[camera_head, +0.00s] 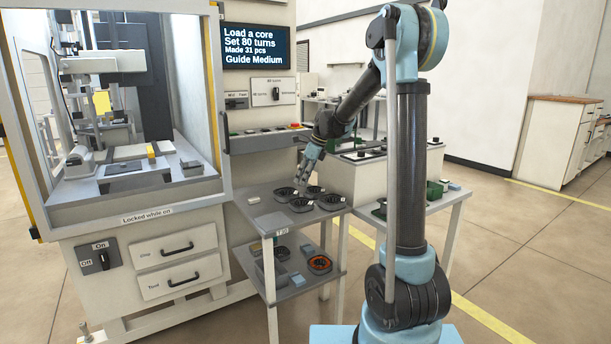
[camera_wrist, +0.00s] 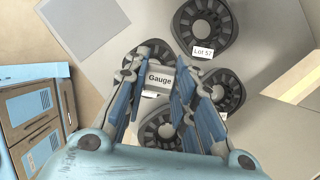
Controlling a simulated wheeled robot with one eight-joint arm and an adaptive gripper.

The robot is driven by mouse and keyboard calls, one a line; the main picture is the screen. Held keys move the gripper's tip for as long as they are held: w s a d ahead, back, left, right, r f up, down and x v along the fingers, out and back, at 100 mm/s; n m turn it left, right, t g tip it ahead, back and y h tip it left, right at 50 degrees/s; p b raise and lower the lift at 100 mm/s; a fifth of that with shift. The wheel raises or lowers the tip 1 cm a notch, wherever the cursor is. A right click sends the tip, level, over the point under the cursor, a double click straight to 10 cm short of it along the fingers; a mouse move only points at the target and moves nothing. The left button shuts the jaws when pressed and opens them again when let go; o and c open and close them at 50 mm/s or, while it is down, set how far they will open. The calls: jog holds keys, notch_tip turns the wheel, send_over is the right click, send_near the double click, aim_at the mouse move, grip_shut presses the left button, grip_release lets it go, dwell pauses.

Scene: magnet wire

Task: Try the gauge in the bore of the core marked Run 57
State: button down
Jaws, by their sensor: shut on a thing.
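My gripper (camera_wrist: 160,88) is shut on a small grey block labelled "Gauge" (camera_wrist: 160,77), held above the shelf in the wrist view. A dark ring-shaped core with a toothed bore carries the label "Lot 57" (camera_wrist: 203,52); it lies at the upper right of the gauge. I see no label reading "Run 57". Another core (camera_wrist: 234,90) lies to the right, one (camera_wrist: 150,132) below the gauge, and one (camera_wrist: 133,58) partly hidden behind the fingers. Their labels are hidden or unreadable. In the head view my gripper (camera_head: 302,183) is over the cores (camera_head: 332,203); the gauge is not clear there.
The cores stand close together on the grey upper shelf (camera_head: 258,207). The lower shelf (camera_head: 298,286) holds bins and an orange-wound ring (camera_head: 319,264). The winding machine (camera_head: 140,220) stands left; a pale box (camera_head: 352,180) stands behind at right.

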aim_at(302, 191)
jog(key=shift+a+f, duration=0.15)
jog(key=shift+f, duration=1.8)
jog(key=shift+s, duration=0.2)
jog(key=shift+f, duration=1.5)
jog(key=shift+r, duration=0.15)
dwell(1.0)
jog(key=shift+r, duration=3.4)
